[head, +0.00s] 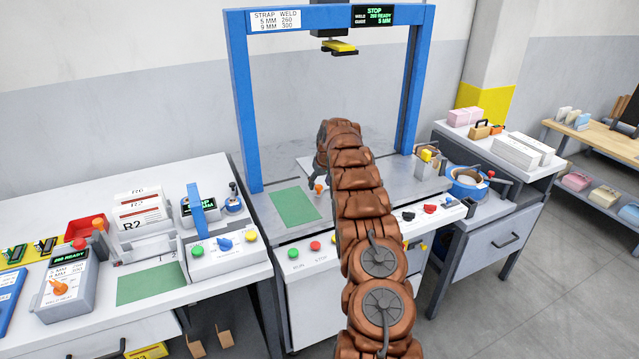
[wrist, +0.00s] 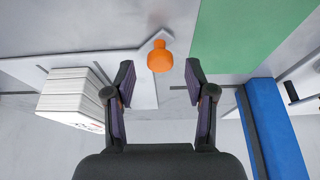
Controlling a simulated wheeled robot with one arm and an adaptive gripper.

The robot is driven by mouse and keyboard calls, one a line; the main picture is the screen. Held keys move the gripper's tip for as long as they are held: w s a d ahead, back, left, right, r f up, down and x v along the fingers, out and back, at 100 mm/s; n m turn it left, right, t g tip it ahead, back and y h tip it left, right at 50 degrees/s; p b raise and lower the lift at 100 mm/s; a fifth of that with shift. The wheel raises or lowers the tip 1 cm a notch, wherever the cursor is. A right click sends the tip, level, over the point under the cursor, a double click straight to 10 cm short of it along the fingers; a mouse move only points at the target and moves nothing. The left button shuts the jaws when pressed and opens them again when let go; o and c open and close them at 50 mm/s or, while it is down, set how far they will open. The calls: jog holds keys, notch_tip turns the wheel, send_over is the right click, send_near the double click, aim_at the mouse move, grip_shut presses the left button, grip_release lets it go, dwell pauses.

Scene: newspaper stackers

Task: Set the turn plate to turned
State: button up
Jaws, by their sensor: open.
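The turn plate (wrist: 140,92) appears to be the flat grey plate with an orange knob (wrist: 160,57) on the machine's table. In the wrist view the knob stands just beyond my fingertips, between their lines. My gripper (wrist: 159,72) is open and empty, one finger on each side of the plate's near part. In the head view the orange knob (head: 319,188) shows beside my gripper's dark finger, and my arm hides much of the plate. I cannot tell the plate's exact angle or whether a finger touches it.
A blue arch (head: 243,100) stands over the table, with a yellow-tipped head (head: 340,47) hanging from its top. A green mat (head: 296,206) lies left of the knob. A white paper stack (wrist: 72,98) is close in the wrist view. Side benches (head: 130,325) carry control boxes.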

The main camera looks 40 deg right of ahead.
jog(key=shift+x, duration=0.85)
jog(key=shift+c, duration=0.4)
grip_shut()
